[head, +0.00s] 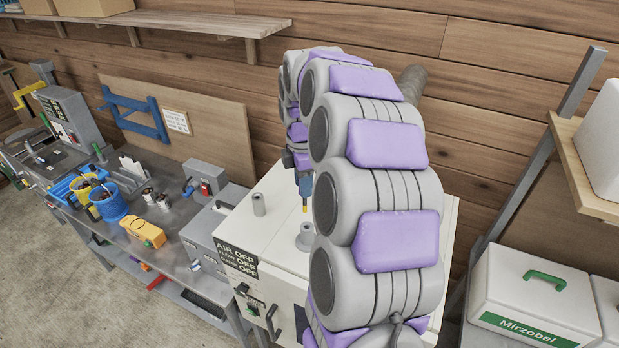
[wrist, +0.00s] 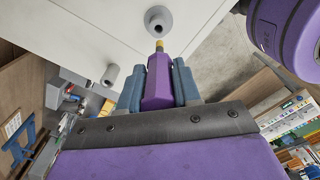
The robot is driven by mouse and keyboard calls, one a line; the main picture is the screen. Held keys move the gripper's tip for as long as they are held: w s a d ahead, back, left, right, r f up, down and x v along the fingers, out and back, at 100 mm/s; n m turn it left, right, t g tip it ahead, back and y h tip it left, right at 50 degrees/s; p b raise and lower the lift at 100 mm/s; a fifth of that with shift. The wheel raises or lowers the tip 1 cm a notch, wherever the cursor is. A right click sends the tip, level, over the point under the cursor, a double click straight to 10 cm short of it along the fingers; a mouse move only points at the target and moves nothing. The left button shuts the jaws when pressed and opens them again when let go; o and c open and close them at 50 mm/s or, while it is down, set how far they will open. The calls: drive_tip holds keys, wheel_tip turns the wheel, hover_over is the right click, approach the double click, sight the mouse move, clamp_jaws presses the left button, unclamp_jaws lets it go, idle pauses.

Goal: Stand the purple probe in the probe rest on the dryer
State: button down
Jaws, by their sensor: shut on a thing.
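The purple probe (wrist: 158,85) is held between the two blue-grey fingers of my gripper (wrist: 160,68). Its brass tip points away from the gripper, toward the probe rest (wrist: 158,20), a grey flared holder with a dark hole on the white dryer top. In the head view my gripper (head: 305,186) hangs above the dryer (head: 275,245), and the tip (head: 305,208) shows just above the probe rest (head: 305,238). A gap seems to remain between tip and rest. Most of the probe is hidden by the fingers in the head view.
A grey upright tube (head: 259,205) stands on the dryer left of the rest. A metal bench (head: 150,240) to the left holds a blue cup (head: 109,207) and a yellow device (head: 145,233). A white crate (head: 530,298) stands at the right.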

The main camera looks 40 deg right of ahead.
sight(306, 211)
drive_tip(key=shift+a+f, duration=0.35)
drive_tip(key=shift+f, duration=0.05)
drive_tip(key=shift+w+a+f, duration=0.1)
drive_tip(key=shift+a+f, duration=0.05)
drive_tip(key=shift+f, duration=0.25)
drive_tip(key=shift+d+f+b, duration=0.25)
drive_tip(key=shift+f+b, duration=0.1)
drive_tip(key=shift+f, duration=0.3)
drive_tip(key=shift+d+f+b, duration=0.3)
drive_tip(key=shift+f, duration=0.4)
drive_tip(key=shift+d+f+b, duration=0.25)
drive_tip(key=shift+f+b, duration=0.1)
drive_tip(key=shift+f, duration=0.3)
idle(1.9)
drive_tip(key=shift+f, duration=0.2)
